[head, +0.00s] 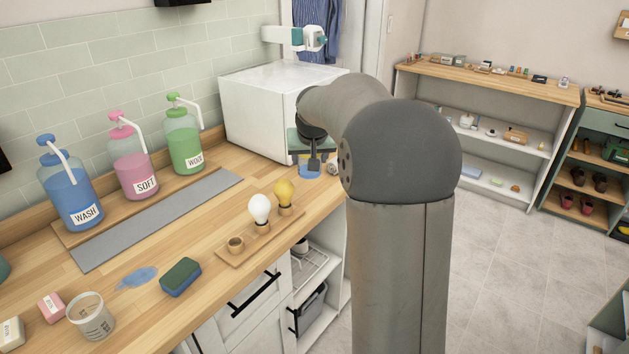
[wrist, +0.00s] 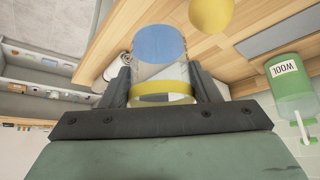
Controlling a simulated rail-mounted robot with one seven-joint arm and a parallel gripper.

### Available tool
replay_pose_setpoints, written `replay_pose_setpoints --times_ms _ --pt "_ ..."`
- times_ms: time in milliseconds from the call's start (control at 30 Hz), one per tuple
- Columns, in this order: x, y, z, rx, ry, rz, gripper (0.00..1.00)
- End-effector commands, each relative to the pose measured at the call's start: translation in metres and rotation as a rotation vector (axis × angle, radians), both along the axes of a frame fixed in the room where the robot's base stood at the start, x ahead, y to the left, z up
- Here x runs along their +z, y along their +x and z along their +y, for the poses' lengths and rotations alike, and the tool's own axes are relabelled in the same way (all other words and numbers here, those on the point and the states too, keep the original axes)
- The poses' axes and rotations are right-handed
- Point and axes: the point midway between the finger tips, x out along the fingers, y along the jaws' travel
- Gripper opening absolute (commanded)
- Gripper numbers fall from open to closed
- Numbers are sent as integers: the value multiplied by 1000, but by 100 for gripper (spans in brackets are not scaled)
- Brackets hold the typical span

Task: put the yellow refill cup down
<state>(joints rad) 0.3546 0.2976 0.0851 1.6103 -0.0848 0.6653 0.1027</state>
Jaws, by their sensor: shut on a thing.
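My gripper (wrist: 160,75) is shut on the yellow refill cup (wrist: 162,88), a clear cup with a yellow band and a blue patch at its far end, in the wrist view. One finger lies on each side of it. In the head view my gripper (head: 312,161) is at the far end of the wooden counter (head: 215,215), in front of the white machine, and partly hides the cup. I cannot tell whether the cup touches the counter.
A small pale cup (head: 333,168) stands just right of my gripper. A wooden stand (head: 238,250) with a white and a yellow bulb is nearer. Blue, pink and green pump bottles (head: 184,142) line the wall. A white machine (head: 262,110) stands behind. Bare counter lies left of my gripper.

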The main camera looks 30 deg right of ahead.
Motion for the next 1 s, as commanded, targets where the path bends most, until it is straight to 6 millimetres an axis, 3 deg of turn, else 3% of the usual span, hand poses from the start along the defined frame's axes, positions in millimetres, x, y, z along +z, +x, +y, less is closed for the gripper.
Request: replay_pose_setpoints --times_ms 333,500,867,1000 --pt "-35 79 -23 0 1 4 31" --pt "-68 105 -30 1 1 4 31" --pt "-97 127 -36 0 0 1 31" --pt "-118 126 -36 1 -1 4 31"
